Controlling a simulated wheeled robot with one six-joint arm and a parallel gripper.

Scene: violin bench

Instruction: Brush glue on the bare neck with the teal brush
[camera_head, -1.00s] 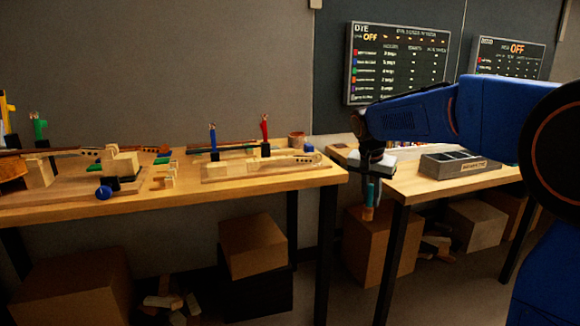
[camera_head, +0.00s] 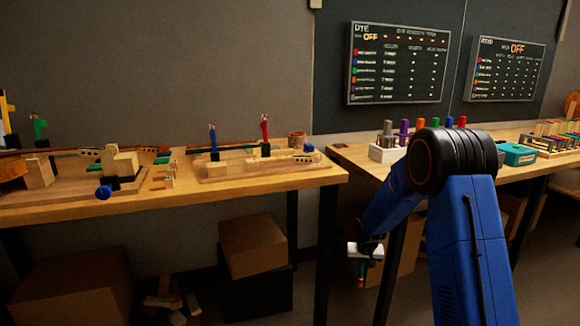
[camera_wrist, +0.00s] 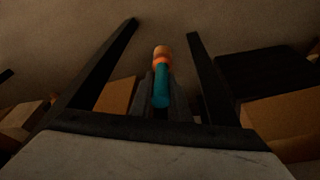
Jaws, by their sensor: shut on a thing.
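My gripper (camera_head: 366,252) hangs low at the right of the gap between the two tables, below the tabletops. It is shut on the teal brush (camera_wrist: 161,88). In the wrist view the brush has a teal handle, an orange band and a pale tip pointing away from me. In the head view only a small part of the brush (camera_head: 361,271) shows under my gripper. A pale bare neck (camera_head: 238,166) lies on a wooden board (camera_head: 215,178) on the left table, well left of and above my gripper.
A brown pot (camera_head: 297,139) stands behind the board's right end. Blue (camera_head: 213,140) and red (camera_head: 265,132) upright tools stand behind the neck. The left table's right edge (camera_head: 345,178) and dark legs are near my gripper. Boxes (camera_head: 252,246) fill the floor below.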

